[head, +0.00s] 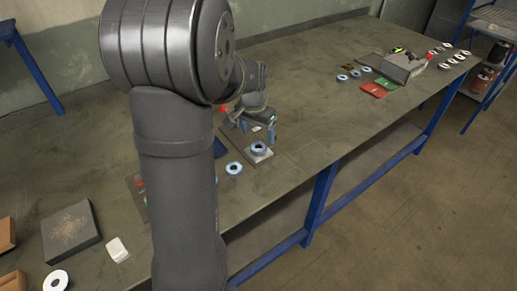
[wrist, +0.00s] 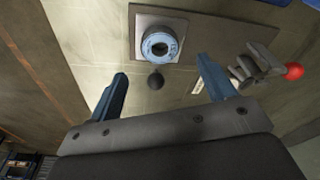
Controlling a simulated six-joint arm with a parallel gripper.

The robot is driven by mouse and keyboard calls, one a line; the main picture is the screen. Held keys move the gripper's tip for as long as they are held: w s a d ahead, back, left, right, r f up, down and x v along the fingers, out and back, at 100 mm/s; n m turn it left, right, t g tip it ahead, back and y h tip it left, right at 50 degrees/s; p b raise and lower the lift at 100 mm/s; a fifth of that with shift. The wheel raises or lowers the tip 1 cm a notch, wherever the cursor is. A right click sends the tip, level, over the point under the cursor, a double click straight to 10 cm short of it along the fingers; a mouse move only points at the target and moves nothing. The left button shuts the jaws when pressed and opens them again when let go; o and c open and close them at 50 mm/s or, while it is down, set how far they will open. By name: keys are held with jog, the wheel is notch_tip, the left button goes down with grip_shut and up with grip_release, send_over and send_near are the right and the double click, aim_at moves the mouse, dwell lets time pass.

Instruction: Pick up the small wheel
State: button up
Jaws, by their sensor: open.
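A small light-blue wheel (wrist: 147,47) with a dark centre hole lies flat on a square grey plate (wrist: 188,58) in the wrist view. The same wheel shows in the head view (head: 259,148), on its plate (head: 262,161) near the front edge of the bench. My gripper (wrist: 162,68) is open and empty, its two blue fingers apart, with the wheel showing beyond and between the tips. In the head view my gripper (head: 258,132) is just behind and above the wheel. A second blue-rimmed wheel (head: 233,168) lies to the left.
A dark box (head: 71,232) lies at left. Several discs and a grey machine (head: 404,66) stand at the far right. The bench between is clear.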

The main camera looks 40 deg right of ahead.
aim_at(258, 143)
jog(key=shift+w+d+f, duration=0.1)
jog(key=shift+f, duration=1.4)
jog(key=shift+w+d+f, duration=0.1)
jog(key=shift+f, duration=1.35)
jog(key=c, duration=1.1)
jog(key=shift+r, duration=0.15)
